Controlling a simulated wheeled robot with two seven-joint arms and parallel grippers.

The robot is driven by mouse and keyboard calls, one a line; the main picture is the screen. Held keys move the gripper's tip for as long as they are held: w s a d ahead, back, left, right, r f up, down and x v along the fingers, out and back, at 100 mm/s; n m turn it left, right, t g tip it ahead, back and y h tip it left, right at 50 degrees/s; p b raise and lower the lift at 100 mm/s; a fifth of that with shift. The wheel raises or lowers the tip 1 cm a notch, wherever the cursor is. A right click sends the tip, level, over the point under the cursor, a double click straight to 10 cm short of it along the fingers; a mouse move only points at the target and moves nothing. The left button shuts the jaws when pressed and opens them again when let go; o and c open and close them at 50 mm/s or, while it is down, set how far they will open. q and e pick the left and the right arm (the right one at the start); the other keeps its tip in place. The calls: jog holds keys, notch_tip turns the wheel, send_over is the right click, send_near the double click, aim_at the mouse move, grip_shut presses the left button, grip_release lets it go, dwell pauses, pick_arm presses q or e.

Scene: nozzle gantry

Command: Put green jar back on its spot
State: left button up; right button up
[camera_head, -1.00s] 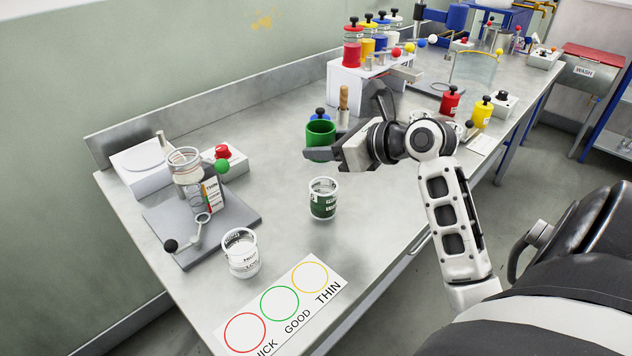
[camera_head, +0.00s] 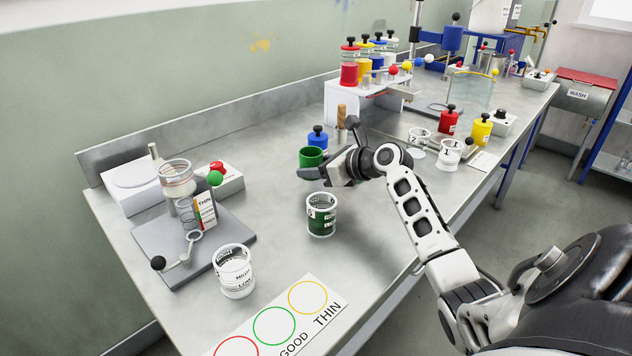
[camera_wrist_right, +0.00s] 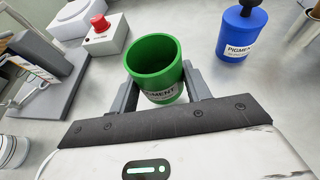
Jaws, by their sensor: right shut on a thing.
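The green jar (camera_head: 311,157) is an open-topped green cup with a white PIGMENT label. My right gripper (camera_head: 318,172) is shut on it, one finger on each side, as the right wrist view shows the jar (camera_wrist_right: 152,62) upright between the fingers (camera_wrist_right: 160,84). I cannot tell whether its base touches the bench. A blue jar (camera_head: 317,137) with a black knob stands just behind it; it also shows in the right wrist view (camera_wrist_right: 240,32). The red jar (camera_head: 448,122) and yellow jar (camera_head: 481,129) stand farther right. My left gripper is out of view.
A clear cup with dark green contents (camera_head: 322,222) stands in front of my right gripper. An empty marked cup (camera_head: 235,280) stands near a mat with coloured rings (camera_head: 290,307). A grey stand (camera_head: 165,240) is at left. A white rack (camera_head: 350,105) holds bottles behind. Bare bench lies between.

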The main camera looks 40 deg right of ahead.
aim_at(316, 188)
jog(key=shift+w+d+f, duration=0.2)
jog(key=shift+f, duration=0.15)
notch_tip(316, 188, down, 3)
jog(key=shift+r+b, duration=0.1)
jog(key=shift+b, duration=0.25)
jog(key=o, duration=1)
jog(key=shift+f, duration=0.2)
jog(key=shift+c, duration=0.2)
jog(key=shift+r, duration=0.2)
jog(key=p+v, duration=0.1)
jog(key=v, duration=1.1)
jog(key=shift+s, duration=0.1)
